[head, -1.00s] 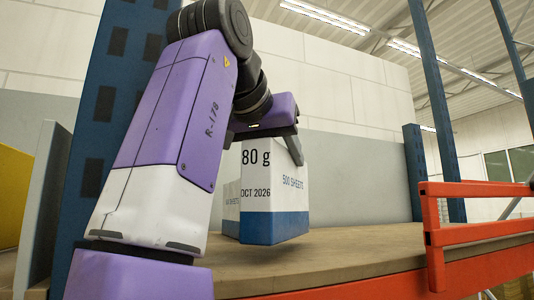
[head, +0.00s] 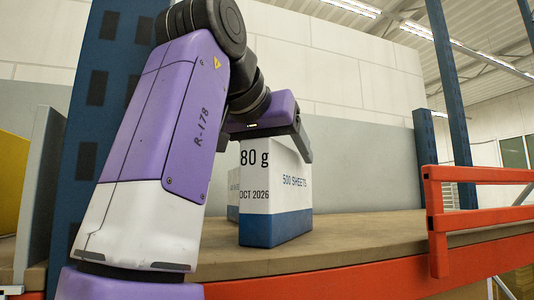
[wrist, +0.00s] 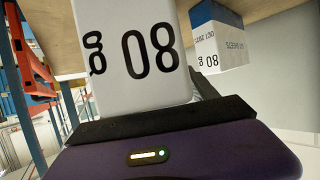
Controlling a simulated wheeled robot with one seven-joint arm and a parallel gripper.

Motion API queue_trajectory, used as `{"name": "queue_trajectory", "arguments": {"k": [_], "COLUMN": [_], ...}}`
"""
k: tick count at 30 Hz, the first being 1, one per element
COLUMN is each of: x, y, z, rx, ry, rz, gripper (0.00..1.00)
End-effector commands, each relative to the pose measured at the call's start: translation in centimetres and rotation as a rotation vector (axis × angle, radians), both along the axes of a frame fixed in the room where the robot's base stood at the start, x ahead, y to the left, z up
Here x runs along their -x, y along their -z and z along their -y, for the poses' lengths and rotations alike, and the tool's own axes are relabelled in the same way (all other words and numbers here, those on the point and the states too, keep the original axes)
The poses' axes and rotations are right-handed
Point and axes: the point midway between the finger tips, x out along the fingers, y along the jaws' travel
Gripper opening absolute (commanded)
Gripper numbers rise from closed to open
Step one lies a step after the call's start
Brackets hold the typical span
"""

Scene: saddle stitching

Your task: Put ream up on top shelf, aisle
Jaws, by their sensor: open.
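A white paper ream (head: 274,195) with a blue base, marked "80 g" and "500 SHEETS", stands upright on the brown top shelf (head: 385,226). It appears to rest on the board near the front. The jaws are open around the ream. In the wrist view the ream (wrist: 130,60) fills the space in front of the gripper, and its lower part is out of frame.
A second similar ream (head: 233,195) stands behind on the left, partly hidden; it also shows in the wrist view (wrist: 218,40). A blue upright (head: 95,110) is at left, an orange rail (head: 480,174) at right. The board right of the ream is clear.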

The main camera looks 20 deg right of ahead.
Motion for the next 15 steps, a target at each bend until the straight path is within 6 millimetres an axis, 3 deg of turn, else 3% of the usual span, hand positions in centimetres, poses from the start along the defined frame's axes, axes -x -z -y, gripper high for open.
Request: {"name": "queue_trajectory", "arguments": {"k": [5,15], "x": [0.6,4.0], "y": [-0.5,-2.5], "z": [-0.6,-4.1], "rx": [0.0,0.001], "ry": [-0.001,-0.001], "rz": [0.001,0.0], "gripper": [0.67,0.67]}}
